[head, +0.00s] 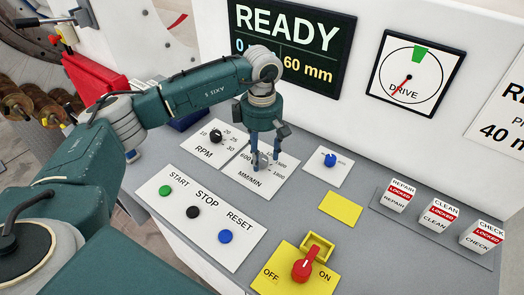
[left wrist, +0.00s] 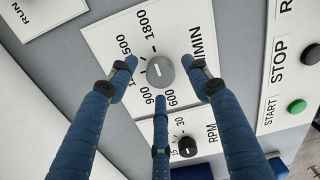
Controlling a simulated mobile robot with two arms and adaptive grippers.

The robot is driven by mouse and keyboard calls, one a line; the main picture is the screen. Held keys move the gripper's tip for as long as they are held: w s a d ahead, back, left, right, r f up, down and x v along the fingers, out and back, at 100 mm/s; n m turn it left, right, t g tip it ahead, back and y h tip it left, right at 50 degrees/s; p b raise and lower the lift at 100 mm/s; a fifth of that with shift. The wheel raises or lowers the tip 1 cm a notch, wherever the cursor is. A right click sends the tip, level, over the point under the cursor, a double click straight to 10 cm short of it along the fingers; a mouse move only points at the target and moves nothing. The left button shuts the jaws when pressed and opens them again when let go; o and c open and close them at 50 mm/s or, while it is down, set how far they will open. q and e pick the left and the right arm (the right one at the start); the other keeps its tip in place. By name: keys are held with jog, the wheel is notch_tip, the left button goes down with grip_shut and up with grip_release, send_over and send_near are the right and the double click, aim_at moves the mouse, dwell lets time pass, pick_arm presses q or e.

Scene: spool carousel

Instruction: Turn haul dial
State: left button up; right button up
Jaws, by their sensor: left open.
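The dial on the white MM/MIN plate (head: 284,181) is a round grey knob (left wrist: 160,72) with a pale pointer line, ringed by marks from 600 to 1800. I take it as the haul dial. In the head view the knob (head: 263,161) is partly hidden by my fingers. My left gripper (head: 264,151) is right over this plate, with its blue fingers open. In the left wrist view the fingertips are spread around the knob with gaps; I cannot tell whether any touches it. My right gripper is not in view.
The black RPM knob (head: 216,136) is close on the left, and a blue knob (head: 330,160) on the right. START, STOP and RESET buttons (head: 194,212) lie in front. A red switch (head: 306,265) is set on a yellow plate. The screen (head: 292,45) reads READY.

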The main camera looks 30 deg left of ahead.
pick_arm(q)
jog(key=shift+f, duration=0.2)
jog(key=c, duration=1.2)
jog(key=shift+o, duration=0.2)
